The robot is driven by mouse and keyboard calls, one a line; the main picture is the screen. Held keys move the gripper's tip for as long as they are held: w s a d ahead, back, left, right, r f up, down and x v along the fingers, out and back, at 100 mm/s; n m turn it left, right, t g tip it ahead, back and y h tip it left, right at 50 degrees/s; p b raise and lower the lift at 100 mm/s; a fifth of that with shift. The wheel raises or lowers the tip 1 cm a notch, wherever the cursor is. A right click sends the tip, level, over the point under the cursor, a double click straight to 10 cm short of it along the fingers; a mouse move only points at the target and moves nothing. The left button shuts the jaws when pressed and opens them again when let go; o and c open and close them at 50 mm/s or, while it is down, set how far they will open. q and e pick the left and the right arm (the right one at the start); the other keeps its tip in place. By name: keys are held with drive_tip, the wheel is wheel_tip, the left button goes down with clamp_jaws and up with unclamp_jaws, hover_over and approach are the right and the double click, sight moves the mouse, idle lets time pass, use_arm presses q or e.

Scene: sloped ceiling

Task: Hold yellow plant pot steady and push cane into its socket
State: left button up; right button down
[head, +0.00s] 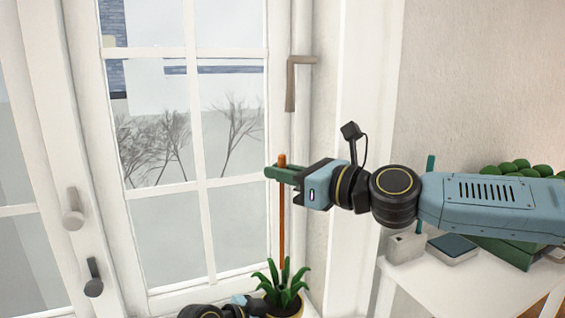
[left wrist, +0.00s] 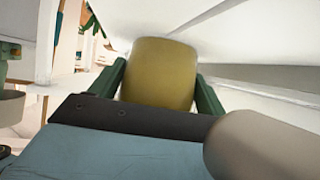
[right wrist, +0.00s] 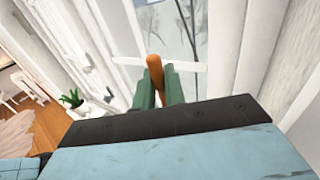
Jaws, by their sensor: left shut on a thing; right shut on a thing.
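The yellow plant pot (head: 292,310) is at the bottom of the head view, mostly cut off by the frame edge, with a green spiky plant (head: 284,285) in it. In the left wrist view the pot (left wrist: 160,72) sits between the green fingers of my left gripper (left wrist: 163,90), which is shut on it. The orange-brown cane (head: 281,215) stands upright above the plant. My right gripper (head: 283,173) is shut on the cane near its top. The cane's top end (right wrist: 155,65) shows between the fingers in the right wrist view. The cane's lower end and the socket are hidden by leaves.
A white-framed window (head: 195,150) with handles stands behind the cane. At right, a white table (head: 480,278) holds a grey box (head: 405,246), a book-like block (head: 452,247) and a green crate (head: 510,250) of round green things.

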sight(282, 216)
drive_tip(key=shift+f, duration=1.75)
drive_tip(key=shift+f, duration=0.15)
drive_tip(key=shift+f, duration=0.3)
drive_tip(key=shift+f, duration=1.25)
drive_tip(key=shift+f, duration=0.35)
drive_tip(key=shift+f, duration=0.85)
drive_tip(key=c, duration=1.4)
unclamp_jaws()
drive_tip(key=shift+d, duration=0.1)
